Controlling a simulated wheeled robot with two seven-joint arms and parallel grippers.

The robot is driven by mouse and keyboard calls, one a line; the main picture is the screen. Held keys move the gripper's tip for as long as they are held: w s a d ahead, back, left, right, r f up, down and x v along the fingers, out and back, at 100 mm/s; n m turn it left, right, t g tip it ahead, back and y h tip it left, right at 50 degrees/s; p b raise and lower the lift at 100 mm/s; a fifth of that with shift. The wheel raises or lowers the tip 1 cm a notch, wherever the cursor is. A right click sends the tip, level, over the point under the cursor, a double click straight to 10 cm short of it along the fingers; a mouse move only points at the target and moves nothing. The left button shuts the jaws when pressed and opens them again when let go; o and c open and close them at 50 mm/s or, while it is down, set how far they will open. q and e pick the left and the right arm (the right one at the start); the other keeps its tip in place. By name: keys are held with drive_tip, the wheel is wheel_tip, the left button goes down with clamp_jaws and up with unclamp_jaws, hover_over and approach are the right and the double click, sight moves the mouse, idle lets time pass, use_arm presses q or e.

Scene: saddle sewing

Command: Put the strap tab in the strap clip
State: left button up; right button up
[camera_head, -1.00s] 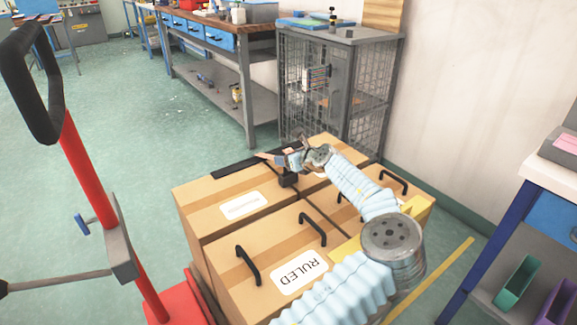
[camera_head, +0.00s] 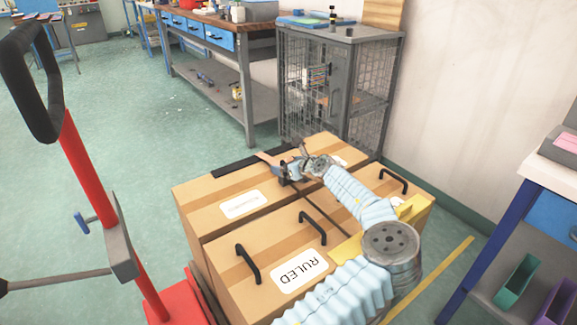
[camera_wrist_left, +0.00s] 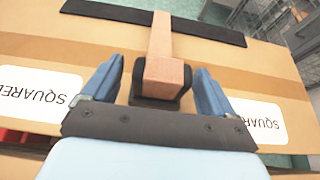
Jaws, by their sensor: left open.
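The strap tab (camera_wrist_left: 162,72) is a flat brown piece between my left gripper's fingers in the left wrist view. It also shows as a tan strip in the head view (camera_head: 268,158). The strap clip (camera_wrist_left: 158,98) is a small black block at the tab's near end. The tab's end overlaps the clip; I cannot tell how far it is inside. My left gripper (camera_head: 291,169) is open, with one blue finger on each side of the tab and clip and gaps showing between. My right gripper is not in view.
Cardboard boxes (camera_head: 228,190) with labels and black handles stand below the gripper. A black strip (camera_wrist_left: 150,20) lies along the far box. A red post with a black handle (camera_head: 85,165) stands at left. A wire cage cabinet (camera_head: 340,85) stands behind. Open floor is at left.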

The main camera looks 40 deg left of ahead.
use_arm(q)
drive_tip(key=shift+r, duration=0.1)
drive_tip(key=shift+d+r, duration=0.15)
drive_tip(key=shift+d, duration=0.1)
drive_tip(key=v, duration=1.1)
drive_tip(key=shift+d+b, duration=0.2)
drive_tip(key=shift+b, duration=0.1)
drive_tip(key=shift+s+r, duration=0.1)
drive_tip(key=shift+r, duration=0.05)
